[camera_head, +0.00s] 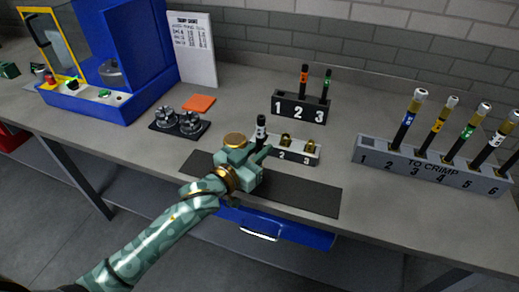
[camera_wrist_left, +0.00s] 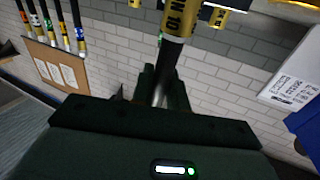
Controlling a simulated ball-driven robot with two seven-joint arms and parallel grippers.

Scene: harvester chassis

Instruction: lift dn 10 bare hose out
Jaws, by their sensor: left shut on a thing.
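My left gripper (camera_head: 266,151) is in the middle of the bench, at the left end of a small front rack (camera_head: 308,158) with numbered slots. It is shut on an upright dark hose (camera_head: 261,131) with a pale band near its top. My right gripper is not in view.
A black rack (camera_head: 289,107) behind holds an orange-banded and a green-banded hose. The grey TO CRIMP rack (camera_head: 430,173) at right holds several tall hoses. A blue machine (camera_head: 120,75), round metal parts (camera_head: 190,122) and an orange pad (camera_head: 198,104) are left. A dark mat (camera_head: 310,197) lies in front.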

